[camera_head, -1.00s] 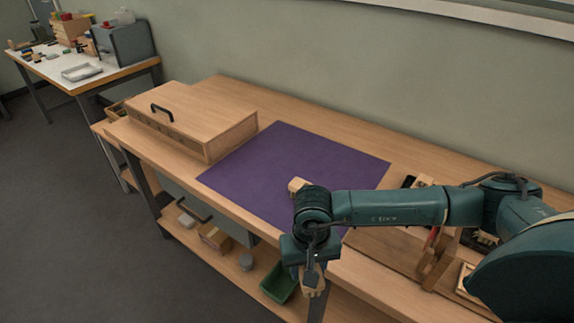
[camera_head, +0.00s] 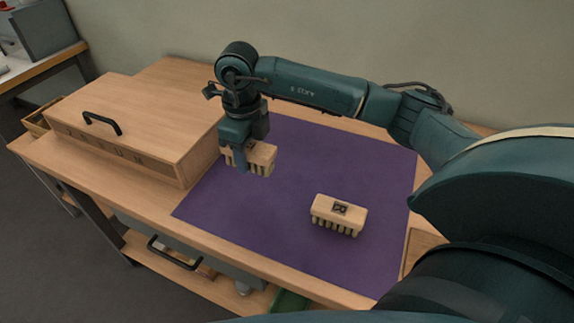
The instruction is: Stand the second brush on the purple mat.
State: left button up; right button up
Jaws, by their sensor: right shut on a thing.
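The purple mat (camera_head: 290,235) lies on the wooden bench. My right gripper (camera_head: 242,158) points down over the mat's left part, shut on another brush (camera_head: 262,160) of the same kind. That brush is upright with its tufts downward; I cannot tell whether they touch the mat. The gripper hides part of it. My left gripper is not in view.
A wooden box (camera_head: 140,125) with a black handle stands just left of the mat, close to the held brush. The middle of the mat is clear. A drawer handle (camera_head: 172,254) shows below the bench's front edge. My right arm spans the back and right.

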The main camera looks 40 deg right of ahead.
send_over(254, 194)
notch_tip(254, 194, down, 5)
jog(key=shift+s+f, duration=0.1)
jog(key=shift+f, duration=2.15)
jog(key=shift+f, duration=0.1)
jog(key=o, duration=0.9)
jog(key=shift+o, duration=0.2)
notch_tip(254, 194, up, 12)
jog(key=shift+r, duration=0.1)
